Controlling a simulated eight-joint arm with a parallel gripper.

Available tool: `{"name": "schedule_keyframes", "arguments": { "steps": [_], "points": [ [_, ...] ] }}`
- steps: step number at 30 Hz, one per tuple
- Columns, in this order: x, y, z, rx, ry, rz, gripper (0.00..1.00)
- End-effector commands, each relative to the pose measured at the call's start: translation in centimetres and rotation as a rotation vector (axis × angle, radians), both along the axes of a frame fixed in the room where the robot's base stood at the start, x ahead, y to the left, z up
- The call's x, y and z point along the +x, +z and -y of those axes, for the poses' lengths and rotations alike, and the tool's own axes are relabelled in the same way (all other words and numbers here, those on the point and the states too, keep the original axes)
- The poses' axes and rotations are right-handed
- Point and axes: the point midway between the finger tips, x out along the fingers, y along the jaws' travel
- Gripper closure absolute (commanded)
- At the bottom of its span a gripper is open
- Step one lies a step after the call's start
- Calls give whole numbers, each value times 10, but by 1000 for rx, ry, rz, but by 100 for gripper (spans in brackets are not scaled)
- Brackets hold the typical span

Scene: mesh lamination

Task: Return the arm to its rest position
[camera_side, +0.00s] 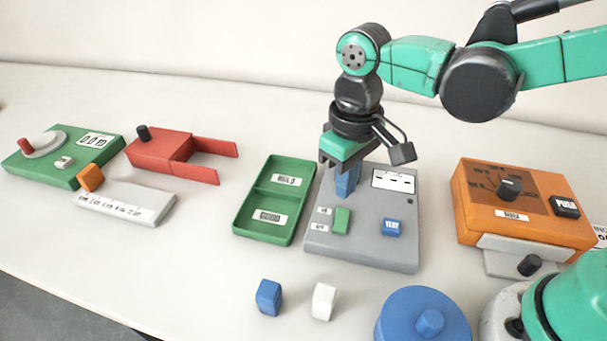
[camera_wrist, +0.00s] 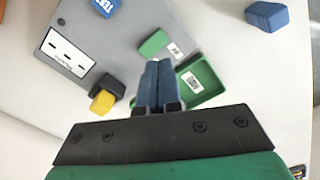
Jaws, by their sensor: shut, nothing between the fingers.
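My gripper (camera_side: 346,192) points down over the left back part of the grey panel (camera_side: 385,248). Its blue fingers are together with nothing between them; they also show closed in the wrist view (camera_wrist: 158,66). The arm reaches in from the upper right, bent at the elbow, and is away from any rest pose I can identify. The panel carries a green switch (camera_side: 342,220), a blue TEST button (camera_side: 392,228) and a white display (camera_side: 394,180). I cannot tell whether the fingertips touch the panel.
A green two-part tray (camera_side: 240,228) lies close left of the gripper. An orange box (camera_side: 464,205) stands right. Blue (camera_side: 269,297) and white (camera_side: 323,301) blocks and a round blue lidded thing (camera_side: 405,318) are in front. A yellow and dark piece (camera_wrist: 104,100) sits near the panel.

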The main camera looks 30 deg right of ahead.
Motion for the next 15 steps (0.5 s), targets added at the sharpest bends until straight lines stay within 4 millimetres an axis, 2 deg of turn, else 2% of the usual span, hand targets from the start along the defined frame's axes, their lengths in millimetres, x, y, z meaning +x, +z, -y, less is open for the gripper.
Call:
{"name": "schedule_keyframes", "arguments": {
  "steps": [8, 11, 15],
  "points": [
    [0, 2, 6, 8, -12, 20, 100],
    [0, 9, 22, 33, -45, 86, 100],
    [-2, 20, 56, 76, -119, 248, 100]
  ]
}}
